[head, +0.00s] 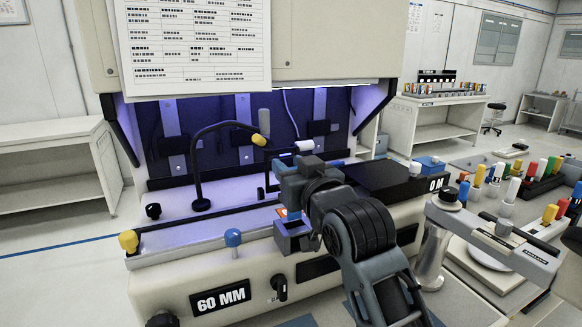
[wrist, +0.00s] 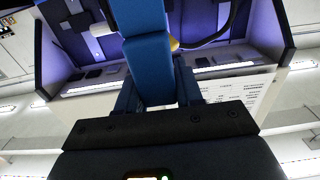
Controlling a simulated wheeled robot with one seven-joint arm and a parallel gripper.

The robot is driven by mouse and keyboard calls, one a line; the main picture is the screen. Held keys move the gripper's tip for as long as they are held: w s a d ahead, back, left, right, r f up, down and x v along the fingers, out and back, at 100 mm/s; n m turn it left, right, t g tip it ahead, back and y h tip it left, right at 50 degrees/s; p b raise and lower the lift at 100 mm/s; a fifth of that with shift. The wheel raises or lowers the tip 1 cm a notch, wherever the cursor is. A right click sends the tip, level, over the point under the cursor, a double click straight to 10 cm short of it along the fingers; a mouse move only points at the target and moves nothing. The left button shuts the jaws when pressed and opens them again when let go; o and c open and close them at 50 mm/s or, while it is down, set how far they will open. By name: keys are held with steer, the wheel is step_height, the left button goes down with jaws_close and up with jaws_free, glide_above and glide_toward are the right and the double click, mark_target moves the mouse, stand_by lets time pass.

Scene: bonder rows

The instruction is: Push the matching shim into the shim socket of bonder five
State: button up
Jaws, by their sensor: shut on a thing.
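The bonder (head: 200,285) is a cream machine labelled "60 MM", with a purple-lit bay; its number cannot be read. My gripper (wrist: 155,92) is shut on a long blue shim (wrist: 148,62), which runs away from the jaws toward the bonder in the wrist view. In the head view my gripper (head: 292,205) is at the bonder's front ledge, and my arm covers much of this area. A blue, box-like piece (head: 293,240) with a bit of orange and white shows just below the gripper. I cannot tell whether the shim is in a socket; the socket is not clearly visible.
A yellow knob (head: 128,241) and a blue knob (head: 233,238) stand on the bonder's front ledge. A black gooseneck lamp (head: 197,165) with a yellow tip arches behind. A side bench at right holds several coloured pegs (head: 515,185). An empty shelf (head: 55,165) stands at left.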

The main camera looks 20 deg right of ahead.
steer(key=shift+f, duration=0.15)
stand_by(0.3)
steer(key=shift+f+b, duration=1)
steer(key=shift+f, duration=0.45)
steer(key=shift+f, duration=0.1)
steer(key=shift+f, duration=0.25)
steer(key=shift+f, duration=0.15)
stand_by(0.7)
steer(key=shift+f+b, duration=0.3)
steer(key=shift+b, duration=0.15)
steer(key=shift+f+b, duration=0.3)
steer(key=shift+f, duration=0.35)
steer(key=o, duration=1.1)
steer(key=shift+r, duration=0.1)
